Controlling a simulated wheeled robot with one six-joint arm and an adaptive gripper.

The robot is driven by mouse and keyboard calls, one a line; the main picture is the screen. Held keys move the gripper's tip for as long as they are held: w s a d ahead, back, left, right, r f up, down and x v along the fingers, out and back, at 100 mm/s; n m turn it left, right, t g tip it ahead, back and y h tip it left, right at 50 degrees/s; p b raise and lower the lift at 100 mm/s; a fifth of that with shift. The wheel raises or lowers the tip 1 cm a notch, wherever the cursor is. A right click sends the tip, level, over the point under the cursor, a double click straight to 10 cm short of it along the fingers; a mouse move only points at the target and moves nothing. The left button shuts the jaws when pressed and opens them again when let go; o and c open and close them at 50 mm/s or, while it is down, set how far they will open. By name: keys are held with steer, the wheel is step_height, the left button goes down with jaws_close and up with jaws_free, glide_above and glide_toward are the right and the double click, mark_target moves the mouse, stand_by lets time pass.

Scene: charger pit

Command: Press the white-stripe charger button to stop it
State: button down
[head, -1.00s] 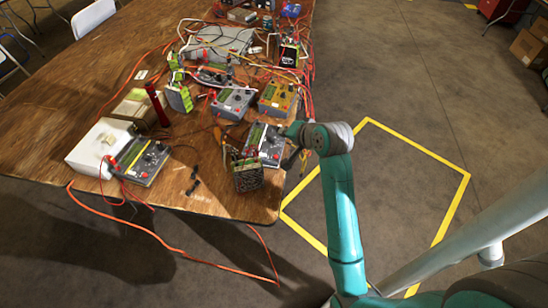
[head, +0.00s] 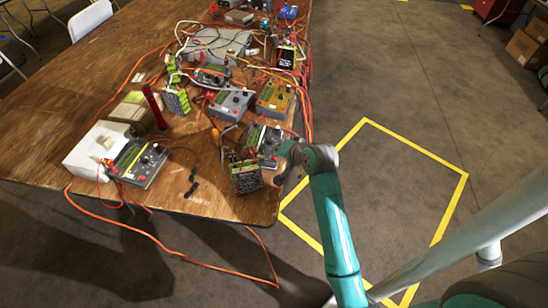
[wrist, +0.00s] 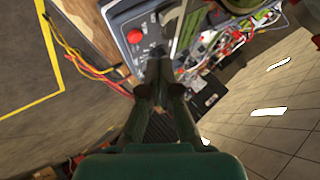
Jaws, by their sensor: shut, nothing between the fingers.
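The nearest grey charger at the table's right edge (head: 271,141) shows in the head view with a dark panel and knobs. In the wrist view a grey-blue charger (wrist: 120,17) fills the top middle, with a round red button (wrist: 134,36) on its face and a pale stripe (wrist: 181,28) to the right of it. My gripper (wrist: 161,62) is shut and empty, its tips below and right of the red button in that view. I cannot tell if it touches the charger.
A yellow-striped charger (head: 141,160) stands at the front left by a white box (head: 97,146). A grey charger (head: 229,103) and an orange charger (head: 273,98) stand behind. A green-edged battery pack (head: 246,177) sits in front. Red cables hang along the table's right edge.

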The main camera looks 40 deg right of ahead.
mark_target(271, 154)
steer(key=shift+w+a+f, duration=0.1)
steer(key=shift+f, duration=0.65)
steer(key=shift+f, duration=0.1)
stand_by(0.9)
steer(key=shift+f, duration=0.3)
steer(key=shift+w+a+f, duration=0.1)
steer(key=shift+f, duration=0.3)
stand_by(0.9)
steer(key=shift+r, duration=0.8)
steer(key=r, duration=0.3)
steer(key=s+r, duration=0.1)
steer(key=r, duration=0.1)
steer(key=shift+d, duration=0.35)
